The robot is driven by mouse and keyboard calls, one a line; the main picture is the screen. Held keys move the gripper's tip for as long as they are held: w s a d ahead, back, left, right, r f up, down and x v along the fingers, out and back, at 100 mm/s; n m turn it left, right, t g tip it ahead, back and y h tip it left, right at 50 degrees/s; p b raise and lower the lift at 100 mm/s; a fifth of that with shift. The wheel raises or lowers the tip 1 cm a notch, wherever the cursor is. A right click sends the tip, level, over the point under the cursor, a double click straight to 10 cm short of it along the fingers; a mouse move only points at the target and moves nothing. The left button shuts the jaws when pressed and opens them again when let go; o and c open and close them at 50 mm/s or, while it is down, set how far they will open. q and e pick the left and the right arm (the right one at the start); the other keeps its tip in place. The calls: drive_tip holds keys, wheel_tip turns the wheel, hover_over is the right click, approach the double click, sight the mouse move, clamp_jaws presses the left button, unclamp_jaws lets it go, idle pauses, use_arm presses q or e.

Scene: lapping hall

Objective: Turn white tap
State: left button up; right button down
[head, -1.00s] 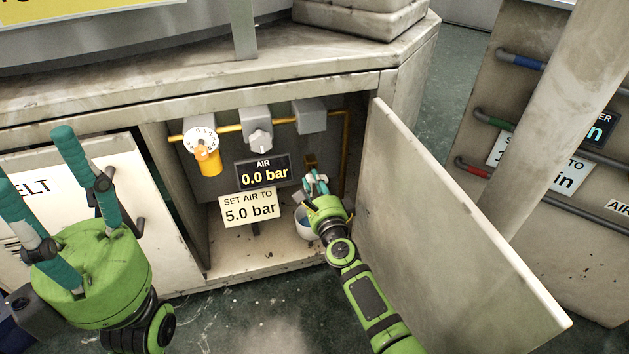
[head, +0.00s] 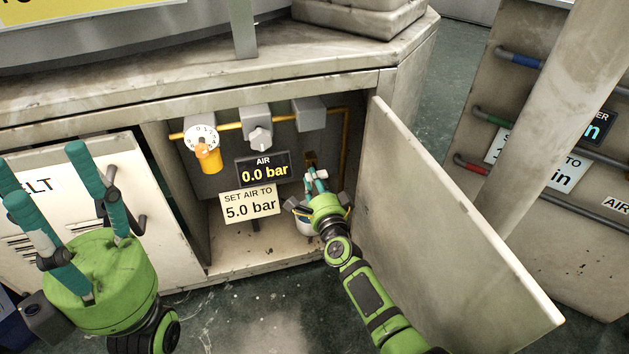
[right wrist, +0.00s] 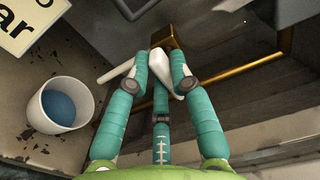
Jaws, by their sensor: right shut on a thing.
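The white tap (right wrist: 162,65) shows in the right wrist view, with a pale lever (right wrist: 116,71) reaching out to the left and a brass fitting (right wrist: 167,38) behind it. My right gripper (right wrist: 160,72) has its teal fingers shut on the tap. In the head view my right gripper (head: 316,182) reaches into the open cabinet and mostly hides the tap; the brass fitting (head: 311,158) shows just above. My left gripper (head: 60,210) is open and empty at the lower left, outside the cabinet.
A white bucket (right wrist: 41,112) with blue inside stands below the tap. The open door (head: 450,215) stands right of my right arm. A gauge (head: 201,137), grey knob (head: 259,138), display reading 0.0 bar (head: 264,170) and "SET AIR TO 5.0 bar" sign (head: 250,204) are left.

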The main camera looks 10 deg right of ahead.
drive_tip(key=c, duration=1.1)
unclamp_jaws()
drive_tip(key=shift+s, duration=0.1)
drive_tip(key=s, duration=1.2)
drive_tip(key=shift+d, duration=0.45)
